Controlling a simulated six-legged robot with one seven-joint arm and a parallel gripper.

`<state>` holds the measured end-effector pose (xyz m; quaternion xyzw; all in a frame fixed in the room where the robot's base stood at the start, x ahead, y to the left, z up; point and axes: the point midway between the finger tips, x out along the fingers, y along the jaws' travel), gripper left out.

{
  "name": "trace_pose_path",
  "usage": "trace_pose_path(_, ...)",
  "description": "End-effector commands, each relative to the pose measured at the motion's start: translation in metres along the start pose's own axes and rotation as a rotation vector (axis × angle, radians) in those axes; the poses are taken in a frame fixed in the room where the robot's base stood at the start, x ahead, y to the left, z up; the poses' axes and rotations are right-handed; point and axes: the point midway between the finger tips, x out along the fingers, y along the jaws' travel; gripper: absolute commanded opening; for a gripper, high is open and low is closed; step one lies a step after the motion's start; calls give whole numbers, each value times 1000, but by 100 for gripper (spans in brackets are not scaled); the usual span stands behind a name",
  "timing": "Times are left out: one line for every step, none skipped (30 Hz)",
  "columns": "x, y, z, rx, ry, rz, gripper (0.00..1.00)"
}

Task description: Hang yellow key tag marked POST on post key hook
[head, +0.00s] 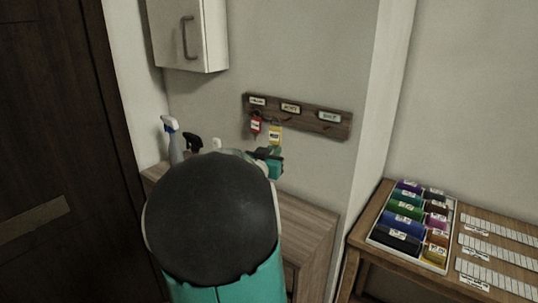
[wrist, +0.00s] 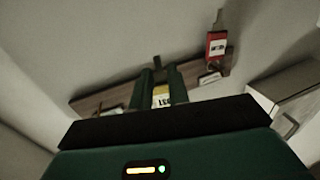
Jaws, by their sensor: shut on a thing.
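The yellow key tag (head: 274,134) is held up in front of the wooden key rack (head: 310,122), below the rack's middle label (head: 290,107), which seems to read POST. In the wrist view the tag (wrist: 161,97) shows between the two fingers of my gripper (wrist: 161,85), with dark print partly visible. My gripper is shut on it; in the head view the gripper (head: 268,156) is partly hidden behind my arm. The tag's top is close to the middle hook, but I cannot tell whether its ring is on the hook.
A red key tag (head: 255,124) hangs from the left hook, close beside the yellow one. The right hook, under its label (head: 329,117), is empty. Spray bottles (head: 172,140) stand left on the wooden cabinet (head: 308,225). A wall cupboard (head: 189,35) is above left. A tray (head: 448,262) sits right.

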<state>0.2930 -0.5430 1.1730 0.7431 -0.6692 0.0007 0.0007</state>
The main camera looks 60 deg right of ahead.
Motion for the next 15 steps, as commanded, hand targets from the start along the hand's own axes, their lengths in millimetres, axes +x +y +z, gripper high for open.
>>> trace_pose_path(3,1,0,-2,1,1,0)
trace_pose_path(5,2,0,-1,1,2,0)
trace_pose_path(7,2,0,0,1,2,0)
trace_pose_path(8,3,1,0,1,3,0)
trace_pose_path(10,4,1,0,1,3,0)
trace_pose_path(12,4,1,-1,1,3,0)
trace_pose_path(14,4,1,-2,0,2,0)
trace_pose_path(15,5,2,-2,0,2,0)
trace_pose_path(17,5,2,-2,0,1,0)
trace_pose_path(19,5,2,-1,0,1,0)
trace_pose_path(20,6,2,0,1,2,0)
trace_pose_path(22,6,2,0,1,2,0)
trace_pose_path(24,7,2,0,1,2,0)
trace_pose_path(26,8,2,-1,1,2,0)
trace_pose_path(28,8,3,-1,1,2,0)
